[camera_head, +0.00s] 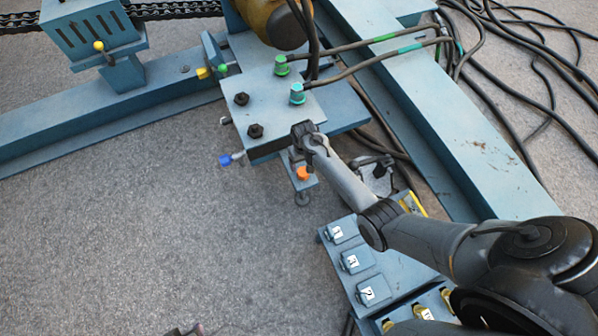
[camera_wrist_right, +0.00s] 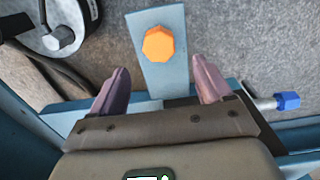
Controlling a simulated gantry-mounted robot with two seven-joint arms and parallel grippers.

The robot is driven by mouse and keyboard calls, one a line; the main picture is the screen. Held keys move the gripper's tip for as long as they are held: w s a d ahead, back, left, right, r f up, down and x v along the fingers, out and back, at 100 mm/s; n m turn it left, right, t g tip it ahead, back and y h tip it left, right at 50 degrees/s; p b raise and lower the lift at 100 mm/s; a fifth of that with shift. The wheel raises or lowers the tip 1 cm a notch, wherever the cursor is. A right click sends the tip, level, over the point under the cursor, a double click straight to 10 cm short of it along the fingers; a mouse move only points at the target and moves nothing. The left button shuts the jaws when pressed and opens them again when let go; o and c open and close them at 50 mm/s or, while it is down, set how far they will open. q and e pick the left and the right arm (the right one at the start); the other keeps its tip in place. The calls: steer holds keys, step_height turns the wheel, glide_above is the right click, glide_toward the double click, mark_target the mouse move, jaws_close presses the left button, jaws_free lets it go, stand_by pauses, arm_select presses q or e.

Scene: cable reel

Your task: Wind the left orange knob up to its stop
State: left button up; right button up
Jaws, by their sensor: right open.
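The orange knob (camera_head: 303,173) sits on a narrow blue-grey bracket below the edge of the blue plate in the head view. In the right wrist view the orange knob (camera_wrist_right: 158,43) is a faceted cap on that bracket, just beyond the fingertips and between their lines. My right gripper (camera_wrist_right: 160,76) is open and empty, one finger to each side of the bracket, apart from the knob. In the head view the right fingers are mostly hidden at the plate's edge. A small dark tip at the bottom edge looks like my left gripper (camera_head: 186,330); its jaws cannot be made out.
A blue-tipped knob (camera_head: 225,160) sticks out left of the plate, also in the wrist view (camera_wrist_right: 288,101). Two green fittings with cables (camera_head: 297,93) and black bolts (camera_head: 256,131) stand on the plate. A numbered box (camera_head: 366,285) is at lower right. The left floor is clear.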

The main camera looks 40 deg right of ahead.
mark_target(303, 172)
step_height(303, 172, down, 9)
steer(key=b, duration=0.5)
steer(key=shift+b, duration=0.3)
steer(key=c, duration=1)
steer(key=shift+r, duration=0.1)
